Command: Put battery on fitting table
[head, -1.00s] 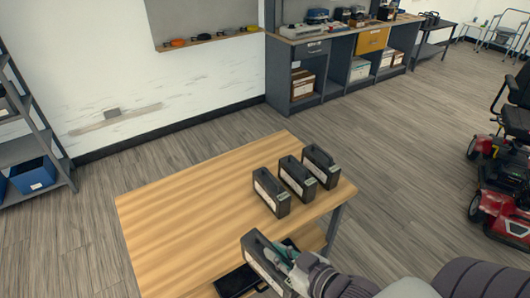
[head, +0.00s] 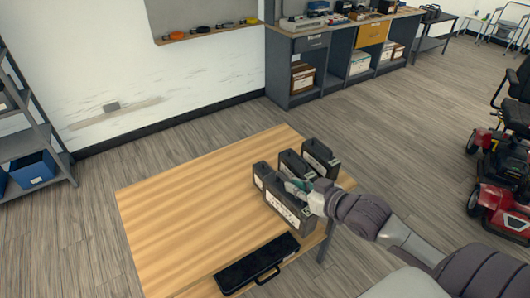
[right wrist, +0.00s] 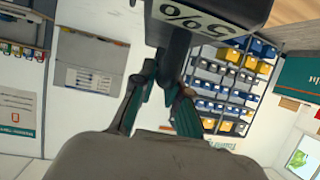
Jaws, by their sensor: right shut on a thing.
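My right gripper (head: 300,187) is shut on the handle of a dark battery (head: 286,211) with a pale label. The held battery is upright at the right part of the wooden table (head: 190,205), close in front of the standing batteries; I cannot tell whether it touches the tabletop. In the right wrist view the fingers (right wrist: 170,92) grip its handle, and its label (right wrist: 200,16) shows large upside-down characters. Two standing batteries (head: 320,157) show behind; another, leftmost battery (head: 258,176) is mostly hidden by the held one. My left gripper is out of view.
A flat black case with a handle (head: 257,263) lies at the table's near edge. The left and middle tabletop is clear. A grey shelf with a blue bin (head: 32,170) stands left, a workbench (head: 300,72) at the back, a red scooter (head: 498,195) at right.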

